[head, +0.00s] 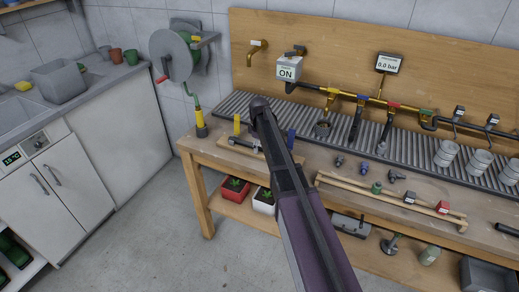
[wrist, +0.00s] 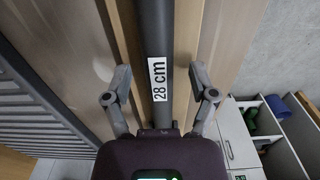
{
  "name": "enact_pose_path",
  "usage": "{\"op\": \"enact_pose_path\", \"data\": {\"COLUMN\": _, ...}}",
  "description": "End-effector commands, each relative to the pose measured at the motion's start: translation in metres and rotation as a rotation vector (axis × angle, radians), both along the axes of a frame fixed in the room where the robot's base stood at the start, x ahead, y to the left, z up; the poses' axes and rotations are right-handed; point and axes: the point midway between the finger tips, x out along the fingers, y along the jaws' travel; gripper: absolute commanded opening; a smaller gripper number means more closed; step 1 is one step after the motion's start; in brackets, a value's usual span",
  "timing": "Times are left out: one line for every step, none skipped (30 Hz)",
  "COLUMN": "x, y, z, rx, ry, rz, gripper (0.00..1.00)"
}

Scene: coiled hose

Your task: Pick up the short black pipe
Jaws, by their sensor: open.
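In the wrist view a straight black pipe (wrist: 155,40) with a white label reading "28 cm" runs up the picture above pale wooden strips. My gripper (wrist: 158,73) is open, with one finger on each side of the pipe and a gap on both sides. The pipe's upper end is out of this view, and its lower end is hidden behind my gripper. In the head view a dark bar with a pale patch (head: 243,142) lies on the bench beside my arm, partly hidden. My fingers are hidden there behind my arm.
The wooden bench (head: 220,155) carries a ribbed grey drain strip (head: 345,131), small fittings, wooden rails (head: 390,198) and white cups (head: 447,152). Yellow (head: 237,124) and blue (head: 291,138) upright pieces stand near my arm.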

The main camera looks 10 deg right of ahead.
Motion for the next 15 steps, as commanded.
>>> {"op": "enact_pose_path", "data": {"x": 0.0001, "y": 0.0001, "z": 0.0000, "rx": 0.000, "ry": 0.000, "rz": 0.000, "gripper": 0.74}}
{"op": "enact_pose_path", "data": {"x": 0.0001, "y": 0.0001, "z": 0.0000, "rx": 0.000, "ry": 0.000, "rz": 0.000, "gripper": 0.74}}
{"op": "enact_pose_path", "data": {"x": 0.0000, "y": 0.0001, "z": 0.0000, "rx": 0.000, "ry": 0.000, "rz": 0.000, "gripper": 0.74}}
{"op": "enact_pose_path", "data": {"x": 0.0000, "y": 0.0001, "z": 0.0000, "rx": 0.000, "ry": 0.000, "rz": 0.000, "gripper": 0.74}}
{"op": "enact_pose_path", "data": {"x": 0.0000, "y": 0.0002, "z": 0.0000, "rx": 0.000, "ry": 0.000, "rz": 0.000, "gripper": 0.74}}
{"op": "enact_pose_path", "data": {"x": 0.0000, "y": 0.0002, "z": 0.0000, "rx": 0.000, "ry": 0.000, "rz": 0.000, "gripper": 0.74}}
{"op": "enact_pose_path", "data": {"x": 0.0000, "y": 0.0002, "z": 0.0000, "rx": 0.000, "ry": 0.000, "rz": 0.000, "gripper": 0.74}}
{"op": "enact_pose_path", "data": {"x": 0.0000, "y": 0.0002, "z": 0.0000, "rx": 0.000, "ry": 0.000, "rz": 0.000, "gripper": 0.74}}
{"op": "enact_pose_path", "data": {"x": 0.0000, "y": 0.0002, "z": 0.0000, "rx": 0.000, "ry": 0.000, "rz": 0.000, "gripper": 0.62}}
{"op": "enact_pose_path", "data": {"x": 0.0000, "y": 0.0002, "z": 0.0000, "rx": 0.000, "ry": 0.000, "rz": 0.000, "gripper": 0.53}}
{"op": "enact_pose_path", "data": {"x": 0.0000, "y": 0.0004, "z": 0.0000, "rx": 0.000, "ry": 0.000, "rz": 0.000, "gripper": 0.44}}
{"op": "enact_pose_path", "data": {"x": 0.0000, "y": 0.0004, "z": 0.0000, "rx": 0.000, "ry": 0.000, "rz": 0.000, "gripper": 0.32}}
{"op": "enact_pose_path", "data": {"x": 0.0000, "y": 0.0004, "z": 0.0000, "rx": 0.000, "ry": 0.000, "rz": 0.000, "gripper": 0.23}}
{"op": "enact_pose_path", "data": {"x": 0.0000, "y": 0.0004, "z": 0.0000, "rx": 0.000, "ry": 0.000, "rz": 0.000, "gripper": 0.15}}
{"op": "enact_pose_path", "data": {"x": 0.0000, "y": 0.0004, "z": 0.0000, "rx": 0.000, "ry": 0.000, "rz": 0.000, "gripper": 0.03}}
